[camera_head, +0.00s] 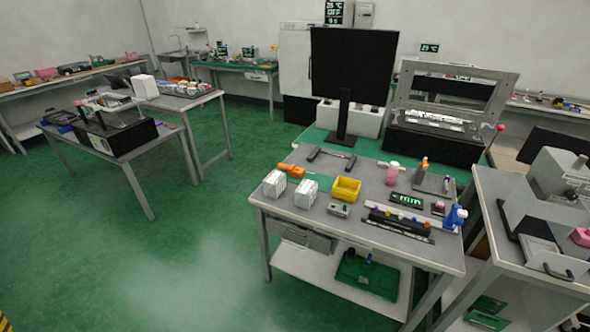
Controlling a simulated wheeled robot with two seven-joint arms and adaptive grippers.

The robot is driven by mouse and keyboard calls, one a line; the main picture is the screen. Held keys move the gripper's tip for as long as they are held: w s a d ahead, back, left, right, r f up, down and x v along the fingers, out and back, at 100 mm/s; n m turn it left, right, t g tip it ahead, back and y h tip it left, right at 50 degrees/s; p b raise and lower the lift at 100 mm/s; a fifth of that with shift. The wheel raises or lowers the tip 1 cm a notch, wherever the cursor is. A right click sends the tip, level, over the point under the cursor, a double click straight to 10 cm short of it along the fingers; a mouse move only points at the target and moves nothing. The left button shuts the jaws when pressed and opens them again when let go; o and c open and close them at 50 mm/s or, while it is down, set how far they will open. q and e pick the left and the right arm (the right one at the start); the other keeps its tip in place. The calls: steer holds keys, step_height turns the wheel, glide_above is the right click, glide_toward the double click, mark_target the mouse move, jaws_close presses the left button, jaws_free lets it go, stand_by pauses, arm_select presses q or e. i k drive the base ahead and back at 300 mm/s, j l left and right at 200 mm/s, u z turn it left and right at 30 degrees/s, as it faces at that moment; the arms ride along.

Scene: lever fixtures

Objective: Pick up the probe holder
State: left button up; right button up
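A grey workbench (300,222) stands right of the middle, some way off. I cannot tell for sure which item on it is the probe holder. A long black rack (400,228) with several small coloured tops lies along its front right edge. A dark two-armed stand (330,157) lies near its back edge. A small grey box (338,209) with knobs sits near the front, and an orange tool (291,170) lies at the left. Neither of my grippers is in view.
The bench also bears white blocks (304,193), a yellow bin (346,188), a pink bottle (388,173) and a blue bottle (455,217). A monitor (350,80) and lever fixture (450,108) stand behind. Another table (530,250) adjoins on the right. Green floor (150,260) is clear at left.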

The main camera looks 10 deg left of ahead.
mark_target(297, 172)
steer(key=i+j+z, duration=0.15)
steer(key=i+j, duration=0.2)
steer(key=i+j+z, duration=0.2)
steer(key=i+j, duration=0.15)
steer(key=i+j+z, duration=0.15)
steer(key=i+j, duration=0.15)
steer(key=j, duration=0.25)
